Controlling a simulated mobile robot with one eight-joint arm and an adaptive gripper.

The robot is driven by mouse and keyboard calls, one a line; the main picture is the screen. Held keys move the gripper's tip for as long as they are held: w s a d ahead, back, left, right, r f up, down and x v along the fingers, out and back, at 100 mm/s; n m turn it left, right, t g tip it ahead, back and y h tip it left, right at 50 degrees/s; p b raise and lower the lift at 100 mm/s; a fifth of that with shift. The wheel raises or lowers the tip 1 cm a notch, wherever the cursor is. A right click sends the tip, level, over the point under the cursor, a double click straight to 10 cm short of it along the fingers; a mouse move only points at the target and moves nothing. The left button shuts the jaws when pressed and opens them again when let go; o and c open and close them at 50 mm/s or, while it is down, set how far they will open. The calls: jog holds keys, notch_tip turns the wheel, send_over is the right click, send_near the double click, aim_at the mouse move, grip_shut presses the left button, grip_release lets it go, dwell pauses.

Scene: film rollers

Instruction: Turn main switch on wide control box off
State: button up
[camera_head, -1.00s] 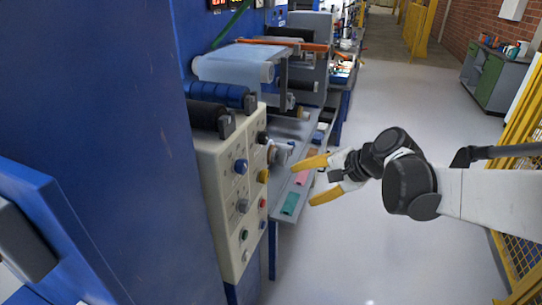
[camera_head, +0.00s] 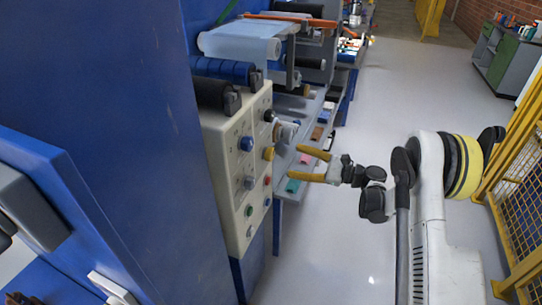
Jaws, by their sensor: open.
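The wide control box (camera_head: 228,190) is a beige panel on the blue machine, left of centre, seen at a steep angle. Its face carries black, blue, yellow, grey, red and green knobs and buttons. A large grey knob (camera_head: 285,131) sticks out near its upper right edge; it may be the main switch, but its marking is too small to read. My gripper (camera_head: 294,162), with two yellow fingers, is open and empty. It points left at the panel, just right of the yellow knob (camera_head: 268,153) and slightly below the grey knob, apparently without touching.
Rollers (camera_head: 222,70) sit above the box. Behind the gripper, a grey shelf (camera_head: 318,119) holds small coloured items. A yellow mesh fence (camera_head: 505,195) stands close on the right, beside my arm.

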aim_at(273, 155)
jog(key=b+x, duration=0.2)
jog(key=x, duration=0.6)
jog(key=shift+f, duration=0.15)
jog(key=shift+w+a+b, duration=0.2)
jog(key=shift+a+b, duration=0.1)
jog(key=shift+a, duration=0.2)
jog(key=c, duration=1.2)
